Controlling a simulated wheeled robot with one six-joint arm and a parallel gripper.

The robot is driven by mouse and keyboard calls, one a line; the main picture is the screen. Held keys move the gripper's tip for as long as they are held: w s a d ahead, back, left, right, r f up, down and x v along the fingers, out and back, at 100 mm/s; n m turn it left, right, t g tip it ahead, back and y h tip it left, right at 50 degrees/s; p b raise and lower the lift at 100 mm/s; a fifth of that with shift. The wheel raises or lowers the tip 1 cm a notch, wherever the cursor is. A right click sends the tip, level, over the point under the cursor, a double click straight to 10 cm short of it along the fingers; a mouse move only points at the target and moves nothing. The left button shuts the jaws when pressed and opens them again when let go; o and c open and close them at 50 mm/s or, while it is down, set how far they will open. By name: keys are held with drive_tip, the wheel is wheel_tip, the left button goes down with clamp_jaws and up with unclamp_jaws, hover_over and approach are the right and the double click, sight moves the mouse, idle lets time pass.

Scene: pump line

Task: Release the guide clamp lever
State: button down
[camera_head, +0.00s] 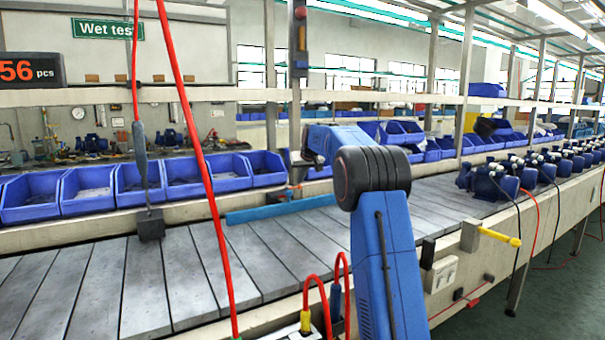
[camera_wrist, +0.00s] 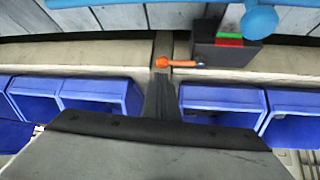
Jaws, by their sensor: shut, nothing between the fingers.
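The orange clamp lever (camera_wrist: 182,63) shows in the wrist view, with its round end (camera_wrist: 161,62) at the left. It lies roughly level across the picture, beside a dark block (camera_wrist: 222,55) with a green and a red patch on it. My gripper (camera_wrist: 160,82) is shut and empty, its dark fingers pointing up the picture. The tips appear just below the lever's round end; I cannot tell whether they touch. In the head view a blue guide rail (camera_head: 280,208) lies along the conveyor's far side.
Blue bins (camera_wrist: 222,104) flank my fingers in the wrist view. A blue rounded knob (camera_wrist: 259,21) is near the dark block. The slatted conveyor (camera_head: 180,265) is empty in front; several blue pumps (camera_head: 490,180) stand at right. A red hose (camera_head: 200,150) hangs at left.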

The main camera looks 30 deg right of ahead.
drive_tip(key=shift+w+f, duration=0.25)
drive_tip(key=shift+w, duration=0.05)
drive_tip(key=shift+s+m+h, duration=0.35)
drive_tip(key=shift+m+h, duration=0.15)
drive_tip(key=shift+m, duration=0.2)
drive_tip(key=s+a+m+g+h, duration=0.5)
drive_tip(key=a+m+g, duration=0.1)
drive_tip(key=m, duration=0.6)
drive_tip(key=shift+m+g+h, duration=0.3)
drive_tip(key=shift+h, duration=0.1)
idle(0.6)
idle(1.5)
drive_tip(key=shift+s, duration=0.75)
